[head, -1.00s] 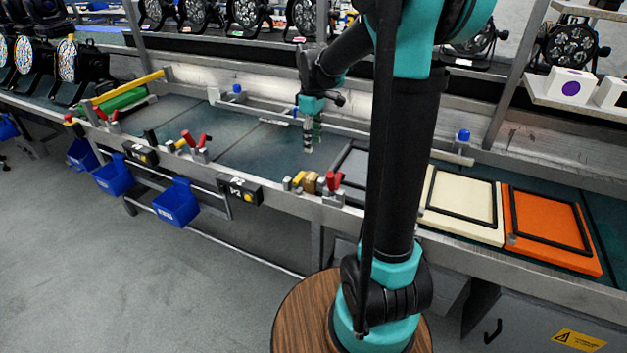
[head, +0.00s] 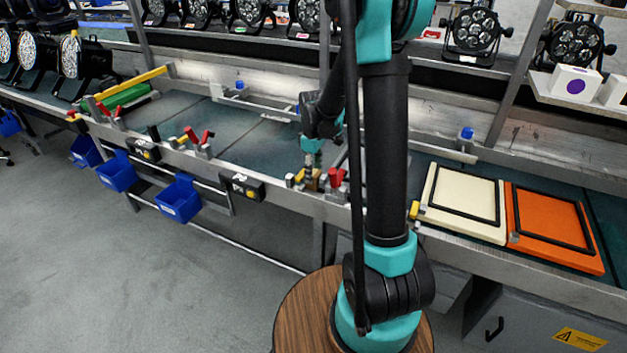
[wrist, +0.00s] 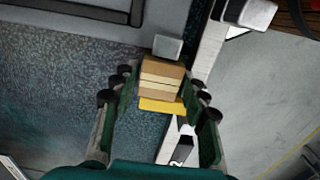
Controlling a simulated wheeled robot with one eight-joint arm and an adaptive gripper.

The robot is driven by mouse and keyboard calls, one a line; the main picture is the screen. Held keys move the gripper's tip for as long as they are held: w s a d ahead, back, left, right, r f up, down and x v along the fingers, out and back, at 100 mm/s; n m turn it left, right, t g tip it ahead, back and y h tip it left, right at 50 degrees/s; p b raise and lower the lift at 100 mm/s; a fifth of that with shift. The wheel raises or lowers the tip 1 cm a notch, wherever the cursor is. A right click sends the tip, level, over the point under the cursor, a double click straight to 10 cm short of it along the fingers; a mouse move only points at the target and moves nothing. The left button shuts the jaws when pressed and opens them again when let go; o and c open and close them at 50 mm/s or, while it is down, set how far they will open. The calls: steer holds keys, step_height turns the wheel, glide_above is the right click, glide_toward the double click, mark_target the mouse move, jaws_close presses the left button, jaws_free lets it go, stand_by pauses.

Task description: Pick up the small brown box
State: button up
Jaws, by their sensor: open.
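The small brown box (wrist: 162,76) lies near the bench's front edge. In the wrist view it shows light and darker brown bands and sits between the two green fingers of my gripper (wrist: 158,82). The fingers are open, one on each side of it; I cannot tell whether either touches it. In the head view my gripper (head: 310,166) points down over the front rail at the box's place, and the box is mostly hidden there by the fingers and the things beside it.
A yellow block (wrist: 162,104) lies against one side of the box, and a grey block (wrist: 168,46) is near its other side. Red-handled clamps (head: 335,179) stand close by on the rail. Cream (head: 462,205) and orange (head: 553,228) panels lie at right. The bench left of the gripper is mostly clear.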

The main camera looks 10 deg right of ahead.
steer(key=shift+f, duration=0.95)
steer(key=c, duration=0.8)
steer(key=shift+r, duration=0.1)
